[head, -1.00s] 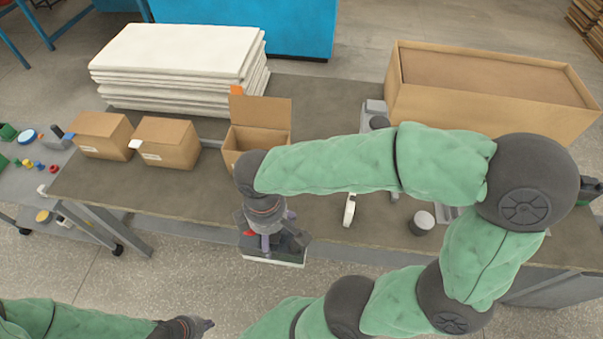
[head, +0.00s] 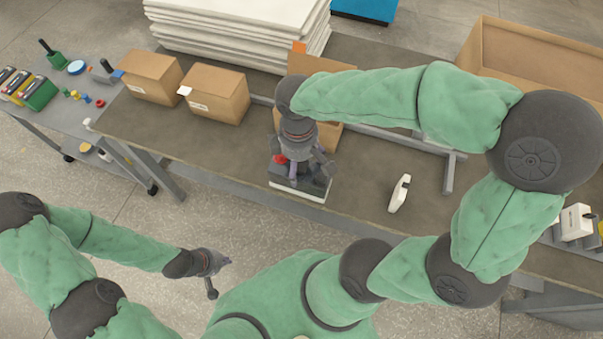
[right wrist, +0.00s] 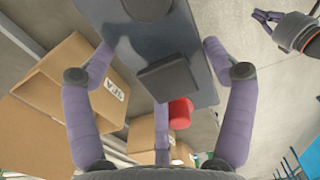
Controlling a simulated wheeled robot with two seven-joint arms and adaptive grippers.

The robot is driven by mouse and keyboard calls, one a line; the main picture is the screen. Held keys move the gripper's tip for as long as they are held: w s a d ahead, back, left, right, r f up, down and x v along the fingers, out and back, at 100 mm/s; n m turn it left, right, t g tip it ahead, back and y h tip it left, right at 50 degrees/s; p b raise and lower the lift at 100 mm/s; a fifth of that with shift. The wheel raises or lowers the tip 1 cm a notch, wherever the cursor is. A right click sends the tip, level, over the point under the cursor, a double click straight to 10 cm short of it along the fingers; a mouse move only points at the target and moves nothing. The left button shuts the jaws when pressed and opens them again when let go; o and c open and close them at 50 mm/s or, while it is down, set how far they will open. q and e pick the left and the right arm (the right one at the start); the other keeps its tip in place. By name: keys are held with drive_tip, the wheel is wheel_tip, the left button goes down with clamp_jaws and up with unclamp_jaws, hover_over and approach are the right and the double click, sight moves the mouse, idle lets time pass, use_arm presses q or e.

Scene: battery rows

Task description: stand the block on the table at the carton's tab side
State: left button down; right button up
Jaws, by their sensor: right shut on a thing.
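The block (head: 284,183) is dark grey with a pale lower edge and a red cap. My right gripper (head: 303,168) is shut on it, over the table's front strip; I cannot tell whether it touches the table. In the right wrist view the block (right wrist: 150,35) sits between my right gripper's fingers (right wrist: 158,60), its red cap (right wrist: 181,113) showing. The open carton (head: 328,138) is just behind, mostly hidden by my arm, with an orange tab (head: 299,47) on its raised flap. My left gripper (head: 219,275) is open and empty over the floor.
Two closed cartons, one with a blue tab (head: 150,77) and one with a white tab (head: 216,95), stand left on the table (head: 215,150). White sheets (head: 235,20) and a big box (head: 480,50) are behind.

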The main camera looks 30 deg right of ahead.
drive_tip(key=w+d+f+b, duration=0.4)
drive_tip(key=w+f, duration=0.3)
drive_tip(key=f, duration=0.3)
drive_tip(key=shift+w+b, duration=0.25)
drive_tip(key=shift+b, duration=0.2)
drive_tip(key=shift+f, duration=0.15)
drive_tip(key=o, duration=1.4)
drive_tip(key=shift+s+f, duration=0.1)
drive_tip(key=shift+f, duration=0.05)
drive_tip(key=shift+c, duration=0.2)
drive_tip(key=shift+o, duration=0.8)
wheel_tip(320, 180, up, 12)
drive_tip(key=p, duration=0.4)
